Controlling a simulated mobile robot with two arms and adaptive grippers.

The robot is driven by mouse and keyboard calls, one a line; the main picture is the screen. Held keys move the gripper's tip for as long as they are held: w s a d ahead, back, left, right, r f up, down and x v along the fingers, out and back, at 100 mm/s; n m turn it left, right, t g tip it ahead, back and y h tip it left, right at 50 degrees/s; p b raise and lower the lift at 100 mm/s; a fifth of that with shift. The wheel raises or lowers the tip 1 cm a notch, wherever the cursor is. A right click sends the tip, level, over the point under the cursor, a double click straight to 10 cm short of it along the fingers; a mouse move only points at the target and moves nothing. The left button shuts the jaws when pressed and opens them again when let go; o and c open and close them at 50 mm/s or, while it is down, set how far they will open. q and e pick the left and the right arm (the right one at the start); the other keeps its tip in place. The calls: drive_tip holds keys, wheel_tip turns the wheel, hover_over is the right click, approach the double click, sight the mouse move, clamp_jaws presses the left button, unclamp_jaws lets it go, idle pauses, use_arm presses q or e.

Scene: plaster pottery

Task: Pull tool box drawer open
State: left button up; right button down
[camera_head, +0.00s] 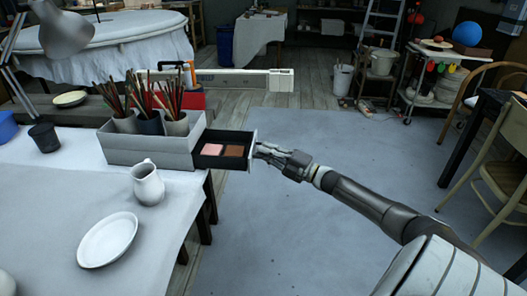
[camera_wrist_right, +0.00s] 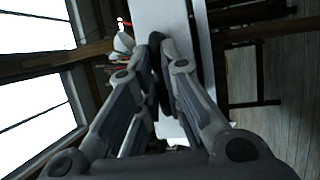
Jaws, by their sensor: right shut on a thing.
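The grey tool box (camera_head: 150,150) stands on the white-covered table, with its drawer (camera_head: 212,163) pulled out of the right side. The drawer is dark inside and holds a pink block (camera_head: 213,148) and a brown block (camera_head: 234,151). My right gripper (camera_head: 262,151) is at the drawer's pale front panel, shut on what appears to be its handle, which the fingers mostly hide. In the right wrist view the fingers (camera_wrist_right: 158,52) close together beside a pale panel (camera_wrist_right: 176,20). My left gripper is not in view.
Several pots of brushes (camera_head: 148,120) stand on the tool box. A white jug (camera_head: 148,183), an oval plate (camera_head: 108,240) and a dark cup (camera_head: 44,137) are on the table (camera_head: 50,200). The floor (camera_head: 290,230) right of the table is clear. A chair stands at far right.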

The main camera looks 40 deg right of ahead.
drive_tip(key=c, duration=1.6)
unclamp_jaws()
drive_tip(key=shift+o, duration=0.2)
drive_tip(key=v, duration=1.2)
